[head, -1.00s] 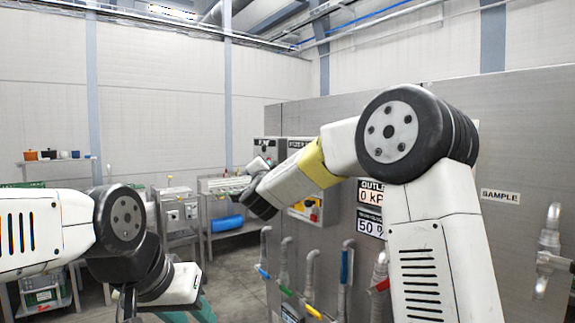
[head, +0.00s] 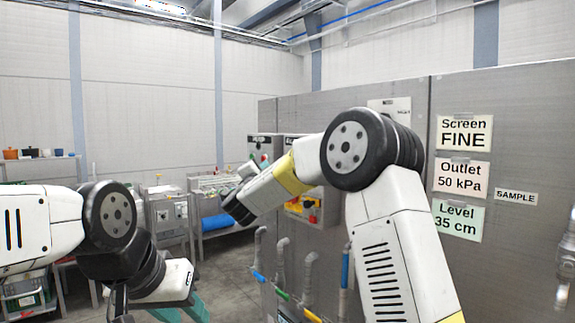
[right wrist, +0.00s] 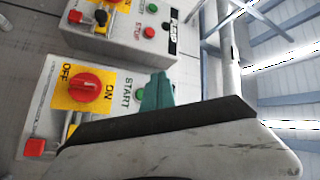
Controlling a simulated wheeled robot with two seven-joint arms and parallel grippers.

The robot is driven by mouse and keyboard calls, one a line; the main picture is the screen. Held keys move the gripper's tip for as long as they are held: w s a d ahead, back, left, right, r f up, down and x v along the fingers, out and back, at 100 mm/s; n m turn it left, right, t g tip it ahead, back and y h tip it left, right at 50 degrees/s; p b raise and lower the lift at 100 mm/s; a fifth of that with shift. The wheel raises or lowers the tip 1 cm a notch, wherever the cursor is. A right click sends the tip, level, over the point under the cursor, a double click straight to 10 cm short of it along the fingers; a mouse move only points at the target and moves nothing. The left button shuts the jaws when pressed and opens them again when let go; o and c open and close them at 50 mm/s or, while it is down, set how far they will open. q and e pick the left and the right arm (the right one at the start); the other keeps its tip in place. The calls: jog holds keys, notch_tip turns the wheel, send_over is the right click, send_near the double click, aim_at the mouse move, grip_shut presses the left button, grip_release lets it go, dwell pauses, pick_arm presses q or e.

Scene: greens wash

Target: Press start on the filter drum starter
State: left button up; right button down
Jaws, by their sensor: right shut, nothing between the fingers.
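In the right wrist view a pale starter box (right wrist: 43,125) shows sideways, with a red rotary switch (right wrist: 84,86) on a yellow OFF/ON plate and the word START (right wrist: 126,92). A green button (right wrist: 140,95) by that word is partly hidden by my right gripper's teal fingertips (right wrist: 158,92). My right gripper is shut and empty; whether it touches the button I cannot tell. A second box (right wrist: 120,45) with green and red buttons stands beside it.
In the head view a grey panel wall (head: 405,90) carries a Screen FINE placard (head: 464,133), an Outlet 50 kPa placard (head: 461,177) and a Level 35 cm placard (head: 457,219). Pipes with coloured handles (head: 311,275) stand below the boxes. Open floor (head: 225,275) lies to their left.

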jog(key=w+d, duration=0.4)
jog(key=d, duration=0.1)
jog(key=shift+d, duration=0.35)
jog(key=shift+w+d, duration=0.15)
dwell(1.8)
jog(key=shift+w+d, duration=0.15)
jog(key=shift+d, duration=0.05)
